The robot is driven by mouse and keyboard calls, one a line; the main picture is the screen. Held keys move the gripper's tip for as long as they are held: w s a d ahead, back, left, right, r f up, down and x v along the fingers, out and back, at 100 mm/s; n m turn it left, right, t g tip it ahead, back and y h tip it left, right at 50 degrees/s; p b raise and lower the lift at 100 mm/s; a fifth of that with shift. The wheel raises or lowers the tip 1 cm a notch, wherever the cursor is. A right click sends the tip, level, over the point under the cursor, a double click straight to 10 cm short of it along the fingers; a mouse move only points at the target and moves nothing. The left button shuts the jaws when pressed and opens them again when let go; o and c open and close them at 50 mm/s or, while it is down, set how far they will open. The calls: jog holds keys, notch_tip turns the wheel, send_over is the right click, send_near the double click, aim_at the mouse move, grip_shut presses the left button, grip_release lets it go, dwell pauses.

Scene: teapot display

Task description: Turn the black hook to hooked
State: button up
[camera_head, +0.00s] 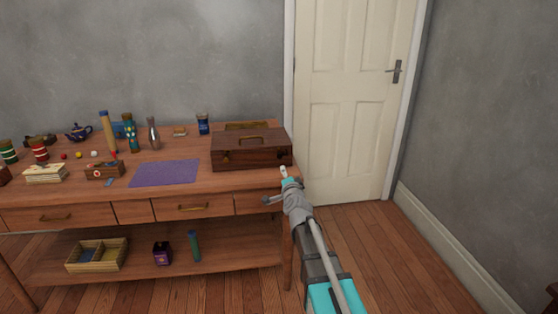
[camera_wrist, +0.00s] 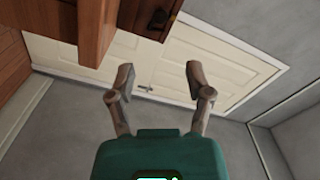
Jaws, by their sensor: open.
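A brown wooden box (camera_head: 250,151) with a handle on top stands on the right end of the wooden table (camera_head: 120,195). Small dark fittings show on its front, one near the left end (camera_head: 226,157) and one near the right (camera_head: 282,155). The wrist view shows part of the box (camera_wrist: 141,12) at the top, with a small black fitting (camera_wrist: 157,19) on it. I cannot tell which fitting is the black hook, or how it is turned. My gripper (camera_head: 276,186) is just beyond the table's front right corner, apart from the box. In the wrist view its fingers (camera_wrist: 160,76) are spread and empty.
A purple mat (camera_head: 165,173) lies left of the box. Bottles, a blue teapot (camera_head: 79,132) and small items stand farther left. Drawers (camera_head: 190,208) line the table front. A closed white door (camera_head: 345,90) is behind. Floor to the right is clear.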

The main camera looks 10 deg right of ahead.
aim_at(280, 157)
jog(key=w, duration=1.4)
jog(key=shift+s, duration=0.1)
